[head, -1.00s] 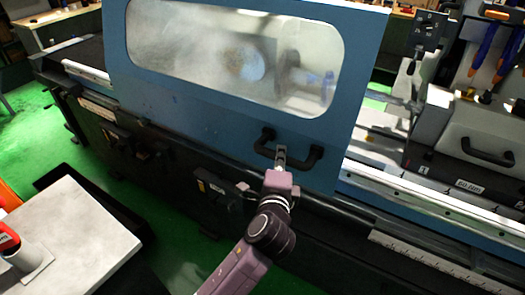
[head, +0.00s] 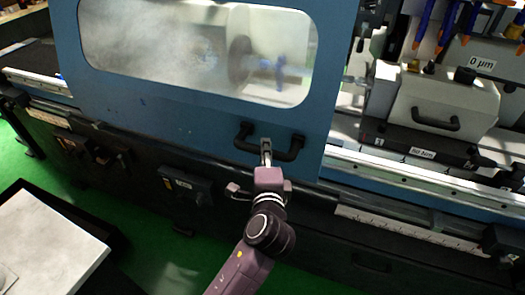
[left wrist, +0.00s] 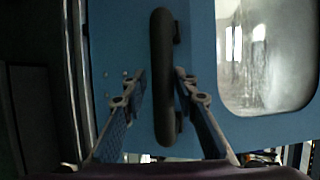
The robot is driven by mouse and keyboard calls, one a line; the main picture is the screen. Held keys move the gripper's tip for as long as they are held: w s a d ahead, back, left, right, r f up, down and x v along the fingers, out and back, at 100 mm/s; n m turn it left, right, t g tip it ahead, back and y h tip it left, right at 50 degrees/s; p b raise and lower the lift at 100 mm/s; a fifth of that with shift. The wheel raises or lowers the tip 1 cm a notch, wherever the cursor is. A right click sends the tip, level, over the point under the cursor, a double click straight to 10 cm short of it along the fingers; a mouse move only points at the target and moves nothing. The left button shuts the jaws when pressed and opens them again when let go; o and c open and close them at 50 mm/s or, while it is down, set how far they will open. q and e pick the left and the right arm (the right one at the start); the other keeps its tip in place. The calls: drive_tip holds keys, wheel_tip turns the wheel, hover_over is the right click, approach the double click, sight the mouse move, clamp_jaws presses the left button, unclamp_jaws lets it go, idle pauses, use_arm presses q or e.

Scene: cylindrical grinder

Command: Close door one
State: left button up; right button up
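Door one appears to be the large blue sliding door (head: 180,125) with a cloudy window, on the front of the grinder. Its black bar handle (head: 290,154) sits low near the right edge. My left gripper (head: 266,148) is at the middle of this bar. The door stands left of the grey unit, with an uncovered stretch of machine between. My right gripper is not in view.
A grey unit (head: 440,105) with a small handle stands on the machine bed at the right. A pale rail (head: 420,183) runs along the front. A light-topped table (head: 45,240) is at the lower left. Green floor lies between table and machine.

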use_arm(q)
drive_tip(key=shift+o, duration=0.6)
drive_tip(key=shift+r, duration=0.1)
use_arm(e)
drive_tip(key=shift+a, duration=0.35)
use_arm(q)
drive_tip(key=shift+a, duration=0.1)
drive_tip(key=shift+s, duration=0.25)
drive_tip(key=s+r, duration=0.2)
drive_tip(key=s, duration=0.9)
drive_tip(key=shift+s+d, duration=0.15)
drive_tip(key=shift+d, duration=0.25)
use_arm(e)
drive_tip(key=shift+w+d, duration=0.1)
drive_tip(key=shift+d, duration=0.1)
